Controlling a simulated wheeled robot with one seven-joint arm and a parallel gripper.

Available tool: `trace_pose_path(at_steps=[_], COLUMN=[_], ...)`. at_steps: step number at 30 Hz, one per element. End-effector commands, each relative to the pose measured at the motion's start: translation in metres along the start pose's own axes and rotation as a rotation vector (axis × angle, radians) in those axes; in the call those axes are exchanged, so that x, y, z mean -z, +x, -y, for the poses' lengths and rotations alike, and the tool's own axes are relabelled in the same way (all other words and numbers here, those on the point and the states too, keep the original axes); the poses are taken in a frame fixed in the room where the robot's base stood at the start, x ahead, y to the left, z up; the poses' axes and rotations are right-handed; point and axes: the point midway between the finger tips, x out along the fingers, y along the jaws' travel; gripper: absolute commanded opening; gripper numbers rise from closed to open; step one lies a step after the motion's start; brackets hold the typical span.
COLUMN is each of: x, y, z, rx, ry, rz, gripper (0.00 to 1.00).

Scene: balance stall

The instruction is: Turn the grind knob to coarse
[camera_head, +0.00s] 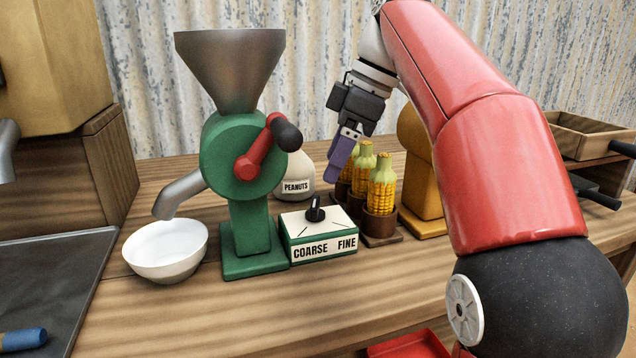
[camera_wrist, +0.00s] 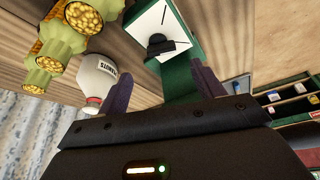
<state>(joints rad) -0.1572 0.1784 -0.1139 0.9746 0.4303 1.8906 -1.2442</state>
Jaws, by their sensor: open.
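The black grind knob (camera_head: 315,209) stands on the white top of a small green box (camera_head: 320,247). The box's front reads COARSE at left and FINE at right. In the wrist view the knob (camera_wrist: 160,45) shows on the white panel, just beyond my fingertips. Which mark it points to is hard to tell. My gripper (camera_head: 341,158) has purple fingers and hangs above and behind the box, a little right of the knob.
A green grinder (camera_head: 247,225) with a red crank (camera_head: 254,158) stands left of the box. A white bowl (camera_head: 160,269) sits under its spout.

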Motion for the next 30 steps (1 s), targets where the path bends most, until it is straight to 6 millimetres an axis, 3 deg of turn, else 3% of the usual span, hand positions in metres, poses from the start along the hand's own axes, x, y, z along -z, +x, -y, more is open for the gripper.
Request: trace_pose_path(at_steps=[12, 25, 30], x=[-0.001, 0.000, 0.000], y=[0.063, 0.074, 0.074], z=[0.001, 0.000, 0.000], rx=[0.001, -0.001, -0.001], ry=[-0.001, 0.000, 0.000], rz=[0.001, 0.000, 0.000], gripper=[0.67, 0.67, 0.45])
